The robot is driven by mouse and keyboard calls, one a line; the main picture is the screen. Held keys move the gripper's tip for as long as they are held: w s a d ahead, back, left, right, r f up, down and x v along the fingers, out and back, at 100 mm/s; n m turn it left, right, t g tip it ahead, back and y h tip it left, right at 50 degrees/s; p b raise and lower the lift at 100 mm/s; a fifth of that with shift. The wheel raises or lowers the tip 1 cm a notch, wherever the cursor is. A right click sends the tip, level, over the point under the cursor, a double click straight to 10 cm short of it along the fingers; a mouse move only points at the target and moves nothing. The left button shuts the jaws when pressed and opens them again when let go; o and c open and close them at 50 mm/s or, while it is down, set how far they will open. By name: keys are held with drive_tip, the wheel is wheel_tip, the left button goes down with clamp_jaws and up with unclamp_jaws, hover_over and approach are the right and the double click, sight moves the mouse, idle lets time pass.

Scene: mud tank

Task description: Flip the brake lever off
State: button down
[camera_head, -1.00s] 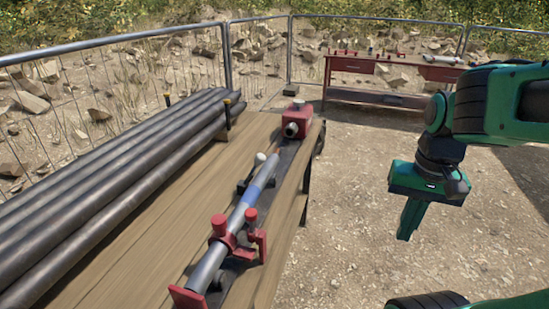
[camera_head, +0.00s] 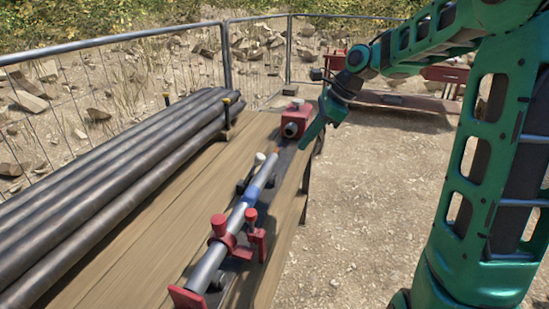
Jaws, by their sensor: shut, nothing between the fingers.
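A small lever with a pale round knob (camera_head: 259,158) stands on a dark bracket beside the steel rod on the wooden bench; it looks like the brake lever, though it is small. The steel rod (camera_head: 235,222) with a blue band lies in a red clamp (camera_head: 229,241) and points at a red block (camera_head: 296,119) at the bench's far end. My green gripper (camera_head: 306,143) is shut and empty. In the picture it overlaps the bench's right edge near the red block, right of the knob and apart from it. Whether it touches the block cannot be told.
Several dark pipes (camera_head: 115,160) lie along the left of the bench (camera_head: 150,245). A wire fence (camera_head: 226,57) runs behind. A red workbench (camera_head: 440,105) stands at the back, partly behind my arm. The gravel (camera_head: 365,190) right of the bench is clear.

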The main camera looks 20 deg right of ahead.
drive_tip(key=shift+w+a+r+m, duration=0.15)
drive_tip(key=shift+w+a+m, duration=0.05)
drive_tip(key=shift+w+m, duration=0.25)
drive_tip(key=w+a+f, duration=0.4)
drive_tip(key=a+f, duration=0.3)
drive_tip(key=a, duration=0.1)
drive_tip(key=shift+f, duration=0.25)
idle(0.3)
